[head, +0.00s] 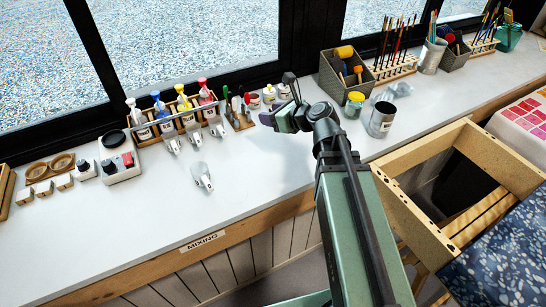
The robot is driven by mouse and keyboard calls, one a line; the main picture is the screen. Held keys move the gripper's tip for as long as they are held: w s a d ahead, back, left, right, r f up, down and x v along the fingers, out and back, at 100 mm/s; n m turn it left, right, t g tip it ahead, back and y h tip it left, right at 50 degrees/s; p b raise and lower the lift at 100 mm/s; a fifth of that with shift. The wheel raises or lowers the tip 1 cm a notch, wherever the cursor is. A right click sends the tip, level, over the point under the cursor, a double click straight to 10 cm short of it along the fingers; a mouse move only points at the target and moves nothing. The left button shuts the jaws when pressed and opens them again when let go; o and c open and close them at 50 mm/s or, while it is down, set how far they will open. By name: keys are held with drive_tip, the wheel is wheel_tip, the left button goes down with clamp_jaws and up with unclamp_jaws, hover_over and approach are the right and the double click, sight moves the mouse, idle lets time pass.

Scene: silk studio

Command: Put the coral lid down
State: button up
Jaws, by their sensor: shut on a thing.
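My gripper (279,115) is over the mixing counter (240,185), at the end of my arm, just in front of a group of small paint jars. It is shut on the coral lid. The lid is small and mostly hidden by the fingers, so its tilt and its height above the counter cannot be told. A small open-looking jar with a reddish top (254,102) stands behind and left of the gripper. Two more small jars, one with a yellowish top (268,94) and one pale (283,92), stand beside it, close to my gripper.
A scale-like device (121,163) is further left. A yellow-lidded jar (354,104), a metal can (382,119) and brush holders are at right. The front middle of the counter is clear.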

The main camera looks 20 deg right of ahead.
sight(273, 149)
wheel_tip(273, 149, down, 11)
drive_tip(key=b, duration=0.8)
drive_tip(key=shift+b, duration=0.3)
drive_tip(key=shift+r, duration=0.2)
drive_tip(key=shift+f, duration=0.1)
drive_tip(key=o, duration=0.9)
